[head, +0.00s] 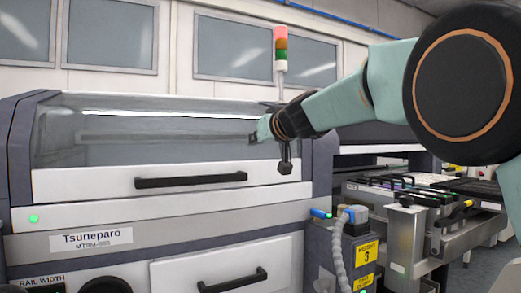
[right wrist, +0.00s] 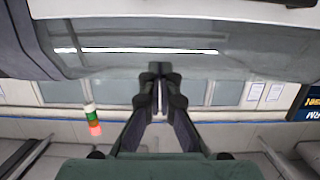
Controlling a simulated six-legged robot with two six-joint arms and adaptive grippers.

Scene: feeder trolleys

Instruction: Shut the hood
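The hood (head: 95,184) is the clear window and white front panel of the Tsuneparo machine. It looks down, with its lower edge along the body; I cannot tell if a small gap is left. Its black bar handle (head: 190,181) is on the front panel. My right gripper (head: 252,139) is in front of the window, above and right of the handle, apart from the handle. In the right wrist view its fingers (right wrist: 160,85) are together with nothing seen between them. The hood window (right wrist: 110,62) shows beyond, upside down. I cannot tell if they touch it. My left gripper is out of view.
A signal lamp (head: 281,52) stands behind my right arm. A grey hose (head: 338,250) and a yellow-labelled feeder box (head: 366,252) are at the machine's right front. A trolley with feeders (head: 408,190) stands at right. A lower drawer handle (head: 232,281) sticks out below.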

